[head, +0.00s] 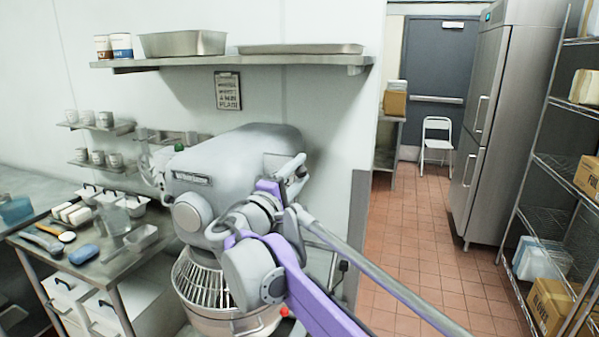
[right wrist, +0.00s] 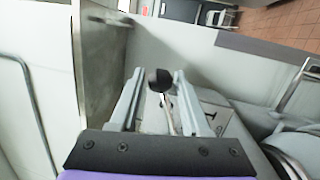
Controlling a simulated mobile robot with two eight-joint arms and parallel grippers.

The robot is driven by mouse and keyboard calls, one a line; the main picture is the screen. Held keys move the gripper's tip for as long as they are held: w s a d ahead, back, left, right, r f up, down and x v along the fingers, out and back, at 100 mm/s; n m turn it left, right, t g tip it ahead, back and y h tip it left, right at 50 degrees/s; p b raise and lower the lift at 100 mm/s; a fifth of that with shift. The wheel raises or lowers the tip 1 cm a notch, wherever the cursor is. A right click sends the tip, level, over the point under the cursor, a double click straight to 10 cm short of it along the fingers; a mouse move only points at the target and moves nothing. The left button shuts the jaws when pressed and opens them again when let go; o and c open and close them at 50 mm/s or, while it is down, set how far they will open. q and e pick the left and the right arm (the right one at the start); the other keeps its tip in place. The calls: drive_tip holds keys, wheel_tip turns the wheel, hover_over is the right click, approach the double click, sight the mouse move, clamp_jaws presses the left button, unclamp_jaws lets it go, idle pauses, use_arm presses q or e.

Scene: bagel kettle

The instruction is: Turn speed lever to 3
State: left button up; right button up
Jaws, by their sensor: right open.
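The large grey mixer (head: 245,145) stands against the wall in the head view, with a wire guard (head: 203,280) around its bowl (head: 225,318). In the right wrist view the speed lever (right wrist: 161,80) has a black ball knob on a thin metal shaft. My right gripper (right wrist: 159,72) is open, with one finger on each side of the knob. Gaps seem to show between knob and fingers; contact is unclear. A grey plate with dark marks (right wrist: 214,100) lies beside the lever, too small to read. In the head view my right arm hides the lever. My left gripper is out of view.
A steel shelf (head: 230,62) with pans hangs above the mixer. A steel table (head: 100,262) with small tools and tubs stands at left. A wall end (head: 355,235) is close to the mixer's right. Tiled floor (head: 425,250) lies open beyond, with wire racks at far right.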

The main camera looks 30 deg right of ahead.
drive_tip(key=b+v, duration=0.1)
drive_tip(key=v, duration=0.9)
drive_tip(key=shift+a, duration=0.25)
drive_tip(key=shift+s, duration=0.1)
drive_tip(key=s+d+f+m+g+y, duration=0.15)
drive_tip(key=s+f+g+y, duration=0.35)
drive_tip(key=f, duration=0.7)
drive_tip(key=s+d+f+m+y, duration=0.1)
drive_tip(key=s+d+f+y, duration=0.2)
drive_tip(key=s+f, duration=0.55)
drive_tip(key=s+a+f+m+y, duration=0.2)
drive_tip(key=s+a+f+y, duration=0.2)
drive_tip(key=f, duration=0.6)
drive_tip(key=s+a+f+m+y, duration=0.2)
drive_tip(key=s+a+f+y, duration=0.3)
drive_tip(key=f, duration=0.6)
drive_tip(key=shift+s+a, duration=0.25)
drive_tip(key=shift+a, duration=0.45)
drive_tip(key=shift+m, duration=0.25)
